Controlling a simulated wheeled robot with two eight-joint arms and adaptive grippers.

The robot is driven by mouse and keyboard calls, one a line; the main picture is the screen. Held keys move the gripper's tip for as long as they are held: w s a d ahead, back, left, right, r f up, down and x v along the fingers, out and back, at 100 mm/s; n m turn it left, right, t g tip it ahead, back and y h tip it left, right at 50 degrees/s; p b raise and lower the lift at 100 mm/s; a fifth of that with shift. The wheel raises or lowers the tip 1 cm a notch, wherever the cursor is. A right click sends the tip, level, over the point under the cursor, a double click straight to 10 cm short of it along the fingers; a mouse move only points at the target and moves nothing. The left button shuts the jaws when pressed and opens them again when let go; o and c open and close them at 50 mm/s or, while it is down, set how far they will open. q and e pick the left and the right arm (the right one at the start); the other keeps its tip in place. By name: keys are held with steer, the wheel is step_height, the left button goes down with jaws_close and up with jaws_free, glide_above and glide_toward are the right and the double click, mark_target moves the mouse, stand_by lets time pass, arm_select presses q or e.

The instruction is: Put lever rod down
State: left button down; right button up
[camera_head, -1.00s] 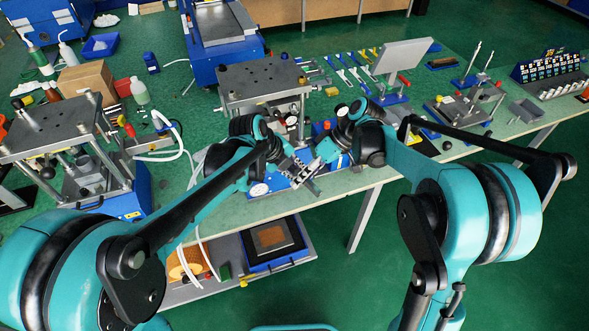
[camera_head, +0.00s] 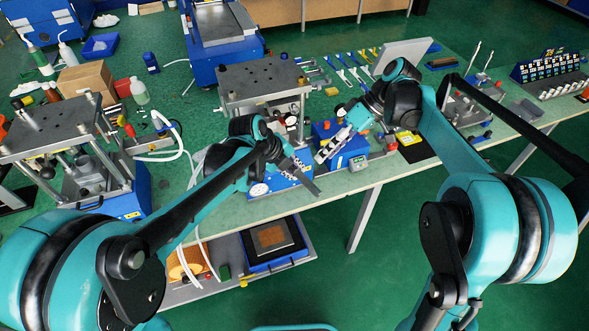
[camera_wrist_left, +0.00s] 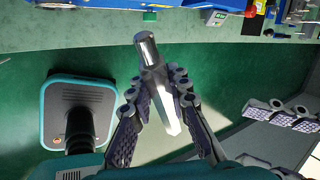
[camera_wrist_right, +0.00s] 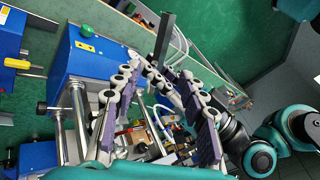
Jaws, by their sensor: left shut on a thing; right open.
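The lever rod (camera_wrist_left: 149,52) is a shiny grey metal bar with a round end. In the left wrist view it stands between the fingers of my left gripper (camera_wrist_left: 165,92), which is shut on it. In the head view my left gripper (camera_head: 294,166) holds the rod (camera_head: 306,182) tilted over the bench's front edge; part of it is hidden by the fingers. My right gripper (camera_head: 324,155) is open and apart from the rod, just right of it. Its spread fingers (camera_wrist_right: 155,80) also show in the right wrist view.
A press with a grey top plate (camera_head: 262,85) stands behind my grippers, and another press (camera_head: 50,135) stands at the left. A blue box (camera_head: 352,152) sits near the right gripper. Open floor lies in front.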

steer(key=s+d+f+m+t+h, duration=0.2)
steer(key=s+d+m+t+h, duration=0.1)
steer(key=s, duration=0.5)
steer(key=s+d+f+m+t+h, duration=0.3)
steer(key=s+m+t+h, duration=0.1)
steer(key=s, duration=0.5)
steer(key=shift+s+d+f+m+t, duration=0.3)
steer(key=shift+m+t, duration=0.5)
steer(key=shift+m, duration=0.3)
